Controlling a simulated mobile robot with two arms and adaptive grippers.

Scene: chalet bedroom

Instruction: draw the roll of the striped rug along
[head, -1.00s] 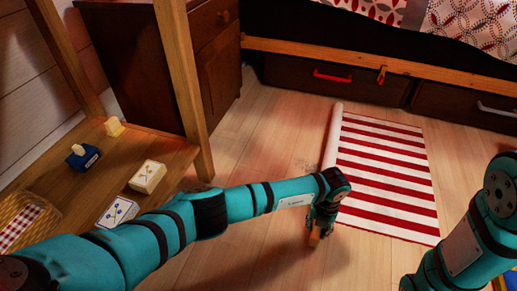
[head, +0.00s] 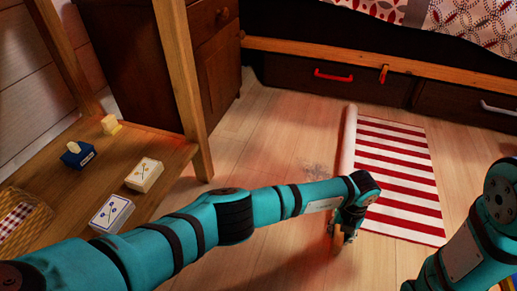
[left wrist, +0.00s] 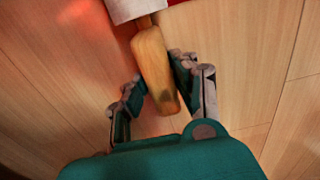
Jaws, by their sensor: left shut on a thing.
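The striped rug (head: 400,180), red and white, lies flat on the floor in front of the bed. Its left edge is wound into a pale roll (head: 348,145). A wooden handle (left wrist: 152,52) sticks out of the roll's near end, whose pale tip shows at the top of the left wrist view. My left gripper (head: 343,232) is at that near end, low over the floor. In the left wrist view its two fingers (left wrist: 158,88) are on either side of the handle, shut on it. The gripper hides part of the roll's near end. My right arm shows at the right, its gripper outside the view.
Bed drawers (head: 340,80) with a red handle stand behind the rug. A low wooden table (head: 165,150) at left holds card boxes (head: 144,175), a blue box (head: 77,154) and a basket (head: 22,220). Floor left of the roll is bare.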

